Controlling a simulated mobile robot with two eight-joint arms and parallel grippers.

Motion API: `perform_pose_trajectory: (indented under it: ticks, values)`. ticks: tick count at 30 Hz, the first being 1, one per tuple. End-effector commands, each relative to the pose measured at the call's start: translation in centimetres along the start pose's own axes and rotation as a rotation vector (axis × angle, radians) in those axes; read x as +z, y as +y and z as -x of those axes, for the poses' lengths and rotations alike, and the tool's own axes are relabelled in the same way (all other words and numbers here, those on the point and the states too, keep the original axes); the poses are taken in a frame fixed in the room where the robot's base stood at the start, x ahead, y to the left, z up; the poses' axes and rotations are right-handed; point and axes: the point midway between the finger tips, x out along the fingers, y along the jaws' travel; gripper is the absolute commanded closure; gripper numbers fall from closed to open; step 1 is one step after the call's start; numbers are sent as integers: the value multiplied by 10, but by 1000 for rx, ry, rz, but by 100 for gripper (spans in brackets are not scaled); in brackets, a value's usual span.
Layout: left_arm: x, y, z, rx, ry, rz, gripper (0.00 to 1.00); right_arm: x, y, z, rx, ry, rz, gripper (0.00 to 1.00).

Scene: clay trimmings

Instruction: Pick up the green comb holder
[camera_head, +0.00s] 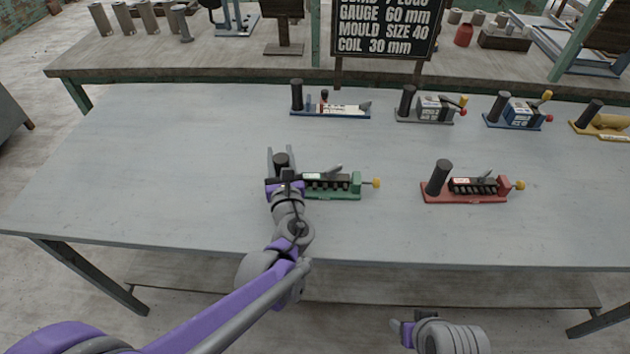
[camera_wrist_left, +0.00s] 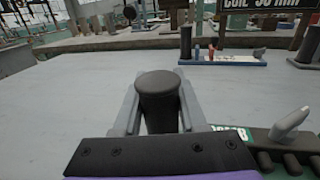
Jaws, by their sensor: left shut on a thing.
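The green comb holder (camera_head: 342,193) sits on the grey table, with a black upright post at its left end, a row of dark teeth, a grey lever and a yellow knob at its right end. My left gripper (camera_head: 283,160) is shut around the black post. In the left wrist view the post top (camera_wrist_left: 157,84) stands between the two grey fingers, and part of the green holder (camera_wrist_left: 240,133) shows at the lower right. My right gripper (camera_head: 402,330) is at the bottom, below the table's front edge; its fingers are too small to judge.
A red comb holder (camera_head: 465,190) stands to the right on the same table (camera_head: 150,170). Several blue, grey and yellow tools stand along the back, including a blue-based one (camera_head: 330,110). A black sign (camera_head: 388,28) stands behind. The table's left side is clear.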

Motion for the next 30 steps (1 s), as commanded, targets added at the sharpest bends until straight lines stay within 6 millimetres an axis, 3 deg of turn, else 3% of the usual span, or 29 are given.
perform_pose_trajectory:
  ticks: [11, 24, 30]
  values:
    - [6, 0, 0, 0, 0, 1, 100, -1, 0, 2, 0, 1, 0, 38]
    - [84, 0, 1, 0, -1, 2, 100, -11, 0, 30, 0, 11, 0, 38]
    - [96, 0, 0, 0, 0, 1, 100, -12, 0, 31, 0, 11, 0, 38]
